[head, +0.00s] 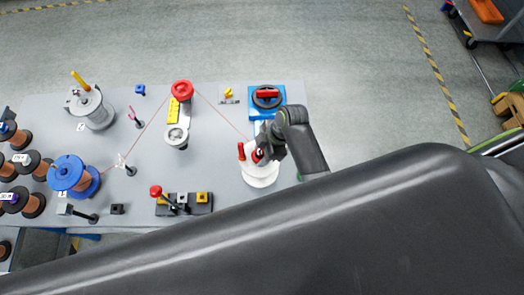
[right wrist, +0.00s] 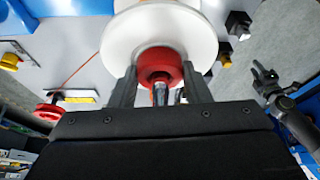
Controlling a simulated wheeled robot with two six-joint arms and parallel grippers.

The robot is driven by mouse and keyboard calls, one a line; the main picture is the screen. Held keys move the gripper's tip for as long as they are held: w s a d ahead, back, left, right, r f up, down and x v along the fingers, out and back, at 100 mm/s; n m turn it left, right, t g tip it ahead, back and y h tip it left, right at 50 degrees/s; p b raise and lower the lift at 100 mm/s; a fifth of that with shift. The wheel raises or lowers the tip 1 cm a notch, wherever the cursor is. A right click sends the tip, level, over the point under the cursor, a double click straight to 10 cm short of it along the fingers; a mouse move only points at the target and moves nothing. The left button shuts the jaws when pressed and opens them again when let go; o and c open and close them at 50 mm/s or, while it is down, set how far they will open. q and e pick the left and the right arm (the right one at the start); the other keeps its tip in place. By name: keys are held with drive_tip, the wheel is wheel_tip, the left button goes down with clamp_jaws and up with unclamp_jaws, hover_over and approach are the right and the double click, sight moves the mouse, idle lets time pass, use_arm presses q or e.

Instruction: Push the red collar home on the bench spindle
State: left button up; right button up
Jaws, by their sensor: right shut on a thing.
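The red collar (right wrist: 161,63) shows in the right wrist view as a ring in front of a round white flange (right wrist: 120,38). In the head view the white spool (head: 262,172) stands at the right end of the bench. My right gripper (right wrist: 160,92) is shut on the collar, one finger on each side of it. A bright metal spindle end (right wrist: 160,94) shows in the collar's middle. I cannot tell whether the collar touches the flange. A dark jaw-like part (right wrist: 268,82) at the right of the wrist view seems to be my left gripper; its opening is unclear.
A blue fixture (head: 279,113) with a black handwheel stands behind the spool. A thin red thread runs from the spool to a red pulley (head: 182,90). A black block with yellow parts (head: 186,204) is at the front. Several copper reels crowd the left end.

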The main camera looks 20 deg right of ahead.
drive_tip(key=o, duration=1.1)
drive_tip(key=shift+c, duration=0.2)
drive_tip(key=p+v, duration=0.1)
drive_tip(key=v, duration=1.6)
drive_tip(key=shift+r, duration=0.2)
drive_tip(key=shift+f, duration=0.1)
